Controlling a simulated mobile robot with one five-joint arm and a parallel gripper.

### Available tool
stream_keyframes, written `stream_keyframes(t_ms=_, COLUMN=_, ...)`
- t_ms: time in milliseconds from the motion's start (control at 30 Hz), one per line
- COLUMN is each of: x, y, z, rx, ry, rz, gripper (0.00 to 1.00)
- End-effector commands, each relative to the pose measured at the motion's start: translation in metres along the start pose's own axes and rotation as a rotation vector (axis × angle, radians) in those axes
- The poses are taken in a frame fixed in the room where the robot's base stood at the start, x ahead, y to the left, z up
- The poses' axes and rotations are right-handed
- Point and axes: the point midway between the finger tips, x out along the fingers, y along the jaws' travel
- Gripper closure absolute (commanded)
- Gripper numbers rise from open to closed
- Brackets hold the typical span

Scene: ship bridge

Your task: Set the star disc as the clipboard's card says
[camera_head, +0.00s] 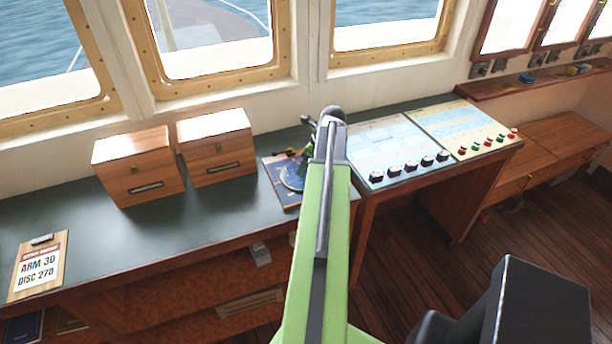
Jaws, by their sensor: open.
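The clipboard (15,291) lies at the left front of the dark green desk top. Its card (38,268) reads "ARM 30" and "DISC 270" under a red header. The star disc (291,176) is a blue round plate on a dark board (270,168) near the right end of the desk. A yellow and black piece (290,152) shows at its upper edge. My arm hides the disc's right side, and its markings are too small to read. My gripper (304,160) is open over the disc, partly hidden by my arm; I cannot tell whether it touches.
Two wooden boxes (138,170) (216,150) stand on the desk left of the disc. Right of it are a blue-white panel with black knobs (388,150) and a panel with coloured buttons (462,128). The desk between clipboard and disc is clear in front of the boxes.

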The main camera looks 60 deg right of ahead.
Motion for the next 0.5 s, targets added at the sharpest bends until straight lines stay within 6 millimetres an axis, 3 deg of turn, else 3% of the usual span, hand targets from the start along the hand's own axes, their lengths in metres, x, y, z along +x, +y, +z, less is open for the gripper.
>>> stream_keyframes(t_ms=33, x=0.008, y=-0.0002, z=-0.0012, rx=0.0, ry=0.0, rz=0.0, gripper=0.48)
stream_keyframes(t_ms=300, x=0.0065, y=0.0002, z=0.0008, rx=-0.001, ry=0.0, rz=0.0, gripper=0.48)
stream_keyframes(t_ms=500, x=0.0066, y=0.0003, z=0.0009, rx=-0.001, ry=0.0, rz=0.0, gripper=0.75)
